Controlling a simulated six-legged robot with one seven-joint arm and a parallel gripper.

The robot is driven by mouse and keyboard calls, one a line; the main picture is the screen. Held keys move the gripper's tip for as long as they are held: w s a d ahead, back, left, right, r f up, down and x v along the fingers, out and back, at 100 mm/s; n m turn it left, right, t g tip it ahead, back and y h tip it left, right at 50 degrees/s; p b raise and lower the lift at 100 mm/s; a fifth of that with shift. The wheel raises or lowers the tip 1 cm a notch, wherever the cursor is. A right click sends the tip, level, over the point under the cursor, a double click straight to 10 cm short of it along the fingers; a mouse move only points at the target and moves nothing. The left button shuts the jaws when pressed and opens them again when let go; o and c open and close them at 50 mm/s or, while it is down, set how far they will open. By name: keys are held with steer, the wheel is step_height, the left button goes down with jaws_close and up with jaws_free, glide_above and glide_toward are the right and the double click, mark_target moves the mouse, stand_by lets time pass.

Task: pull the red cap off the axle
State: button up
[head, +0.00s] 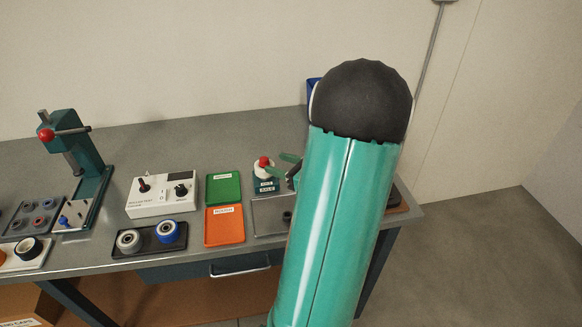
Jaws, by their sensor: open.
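The red cap (264,161) sits on top of a small grey and teal axle stand (266,184) on the workbench, right of the green tray. The axle itself cannot be made out under the cap. The fingers look apart and empty. Whether a fingertip touches the cap is too small to tell. My arm hides the bench to the right of the gripper.
A green tray (223,188) and an orange tray (224,228) lie left of the stand. A grey tray (268,216) lies in front of it. A white tester box (162,196), a dark tray with two wheels (149,245) and a teal press (88,165) stand farther left.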

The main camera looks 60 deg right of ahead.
mark_target(264, 159)
steer(key=w, duration=0.6)
steer(key=shift+d+f, duration=0.15)
steer(key=shift+f, duration=0.25)
jaws_close()
